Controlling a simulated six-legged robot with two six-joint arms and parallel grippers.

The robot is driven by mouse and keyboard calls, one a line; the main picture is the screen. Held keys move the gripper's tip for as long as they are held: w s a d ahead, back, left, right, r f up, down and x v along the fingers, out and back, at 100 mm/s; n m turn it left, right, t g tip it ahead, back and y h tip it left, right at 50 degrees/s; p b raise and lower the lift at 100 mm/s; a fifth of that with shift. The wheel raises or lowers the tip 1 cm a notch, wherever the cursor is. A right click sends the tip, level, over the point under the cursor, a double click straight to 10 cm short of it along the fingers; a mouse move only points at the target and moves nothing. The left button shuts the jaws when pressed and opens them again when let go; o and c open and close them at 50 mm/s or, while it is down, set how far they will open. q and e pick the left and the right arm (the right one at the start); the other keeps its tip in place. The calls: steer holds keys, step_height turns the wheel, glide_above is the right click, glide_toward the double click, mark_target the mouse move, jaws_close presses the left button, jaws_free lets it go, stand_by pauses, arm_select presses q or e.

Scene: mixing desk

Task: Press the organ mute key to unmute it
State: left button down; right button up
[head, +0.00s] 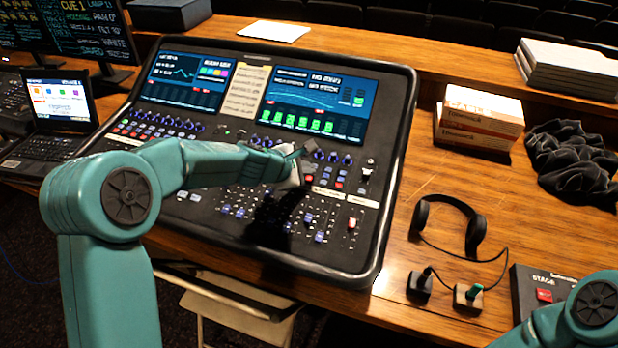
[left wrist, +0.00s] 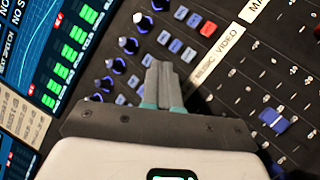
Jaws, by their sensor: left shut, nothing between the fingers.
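The mixing console (head: 398,150) lies tilted on the wooden desk, with two lit screens, knobs, small keys and faders. My left gripper (head: 303,160) is over its right-centre part, shut and empty. In the left wrist view its fingertips (left wrist: 162,72) are together, close to a group of small blue keys (left wrist: 189,54) and one red key (left wrist: 208,29). I cannot tell whether they touch the panel. A white label strip (left wrist: 217,62) beside the keys seems to read "MUSIC VIDEO". I cannot tell which key is the organ mute. My right gripper is out of view.
A headset (head: 472,215), a small box with a green knob (head: 468,297), orange-white boxes (head: 478,120) and black cloth (head: 575,160) lie right of the console. A laptop (head: 55,105) stands to its left. Faders (head: 318,235) lie below my left gripper.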

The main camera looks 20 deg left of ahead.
arm_select(q)
steer(key=shift+f, duration=0.1)
stand_by(0.8)
steer(key=shift+f+b, duration=0.35)
steer(key=shift+b, duration=0.05)
steer(key=shift+f, duration=0.25)
stand_by(0.4)
steer(key=shift+r, duration=0.1)
steer(key=shift+r+p, duration=0.35)
steer(key=shift+r, duration=0.25)
steer(key=r+p, duration=0.4)
steer(key=r, duration=0.1)
steer(key=shift+s, duration=0.3)
stand_by(0.6)
